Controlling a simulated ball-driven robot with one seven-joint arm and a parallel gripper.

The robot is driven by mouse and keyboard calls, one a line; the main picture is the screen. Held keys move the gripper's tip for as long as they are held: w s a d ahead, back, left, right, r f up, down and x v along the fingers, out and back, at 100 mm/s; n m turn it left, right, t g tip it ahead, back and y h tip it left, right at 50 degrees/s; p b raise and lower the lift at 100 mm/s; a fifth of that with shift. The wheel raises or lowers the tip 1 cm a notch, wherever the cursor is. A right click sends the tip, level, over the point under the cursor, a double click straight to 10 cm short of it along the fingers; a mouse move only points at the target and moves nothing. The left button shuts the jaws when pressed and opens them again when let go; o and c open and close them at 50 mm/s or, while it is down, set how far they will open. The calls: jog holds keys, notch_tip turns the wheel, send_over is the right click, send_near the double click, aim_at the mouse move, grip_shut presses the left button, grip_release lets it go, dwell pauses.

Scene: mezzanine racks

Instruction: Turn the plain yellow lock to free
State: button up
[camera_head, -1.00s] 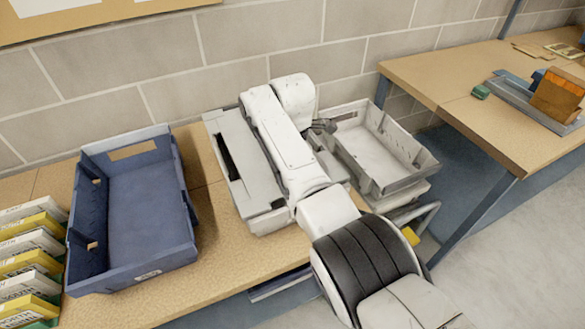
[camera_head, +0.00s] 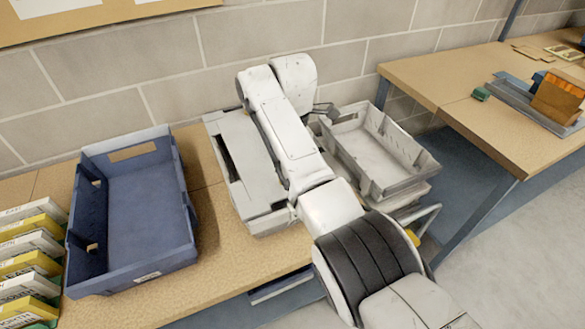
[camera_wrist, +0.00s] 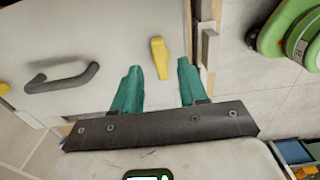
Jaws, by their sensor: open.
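In the wrist view a plain yellow lock lever (camera_wrist: 160,58) sits on a pale panel near the panel's right edge. It is narrow and stands nearly upright in the picture, wider at its top. My gripper (camera_wrist: 159,72) is open, with one teal finger on each side of the lever's lower part. Gaps show between the lever and both fingers; I cannot tell how far the tips are from the panel. In the head view my arm covers the lock and the gripper's fingers.
A dark grey handle (camera_wrist: 62,78) is on the panel to the left. Part of another yellow piece (camera_wrist: 4,89) shows at the left edge. A green rounded object (camera_wrist: 288,32) is at upper right. A blue crate (camera_head: 135,215) and a grey tray (camera_head: 372,152) flank my arm.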

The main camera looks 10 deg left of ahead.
notch_tip(320, 180, up, 7)
jog(key=shift+f+b, duration=0.15)
jog(key=shift+b, duration=0.25)
